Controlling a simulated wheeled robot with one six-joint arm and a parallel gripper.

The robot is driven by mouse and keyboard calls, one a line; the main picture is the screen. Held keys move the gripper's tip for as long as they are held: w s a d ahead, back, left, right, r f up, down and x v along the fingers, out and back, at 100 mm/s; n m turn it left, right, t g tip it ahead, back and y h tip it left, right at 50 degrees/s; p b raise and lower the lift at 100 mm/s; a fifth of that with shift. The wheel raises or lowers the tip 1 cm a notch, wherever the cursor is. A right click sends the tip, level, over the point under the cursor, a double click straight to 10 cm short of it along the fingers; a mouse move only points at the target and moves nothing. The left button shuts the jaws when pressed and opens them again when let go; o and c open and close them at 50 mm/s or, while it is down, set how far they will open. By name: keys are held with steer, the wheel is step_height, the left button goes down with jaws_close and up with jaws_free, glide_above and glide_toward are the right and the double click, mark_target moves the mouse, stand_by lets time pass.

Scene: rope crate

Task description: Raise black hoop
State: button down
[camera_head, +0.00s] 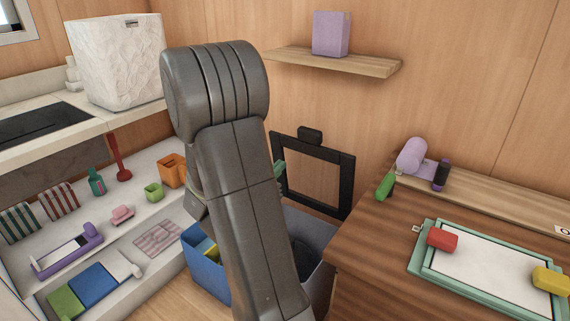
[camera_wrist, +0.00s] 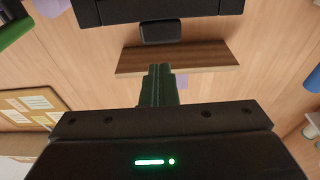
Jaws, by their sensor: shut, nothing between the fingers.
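The black hoop is a square black frame (camera_head: 347,185) with a small block on its top bar. It stands upright behind my arm in the head view, above the grey crate (camera_head: 322,231). Part of its left side is hidden by my arm. In the wrist view, a bar of the hoop (camera_wrist: 207,8) and its block cross the top. My gripper (camera_wrist: 160,68) has its green fingers shut with nothing between them. The fingertips point toward the block and appear apart from it. In the head view, only a bit of green shows beside my arm, near the hoop's left side.
A blue bin (camera_head: 201,270) stands left of the grey crate. A brown worktop (camera_head: 372,237) with a green-edged tray (camera_head: 424,262) is at the right. A wall shelf (camera_head: 375,66) with a purple box (camera_head: 331,34) is above. Shelves with small items are at the left.

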mark_target(308, 136)
steer(key=b+x, duration=0.1)
steer(key=x, duration=1.1)
steer(key=shift+w+d, duration=0.2)
steer(key=shift+w, duration=0.05)
steer(key=shift+w+r, duration=0.1)
steer(key=p+x, duration=0.1)
steer(key=x, duration=0.1)
steer(key=p+x, duration=0.1)
steer(key=x, duration=0.1)
steer(key=shift+d+r, duration=0.1)
steer(key=shift+r, duration=0.25)
steer(key=shift+w+d+g+p, duration=0.35)
steer(key=shift+w+p, duration=0.25)
steer(key=shift+p, duration=0.2)
steer(key=shift+w+f+y, duration=0.1)
steer(key=shift+w+y, duration=0.15)
steer(key=shift+y, duration=0.05)
steer(key=shift+d, duration=0.1)
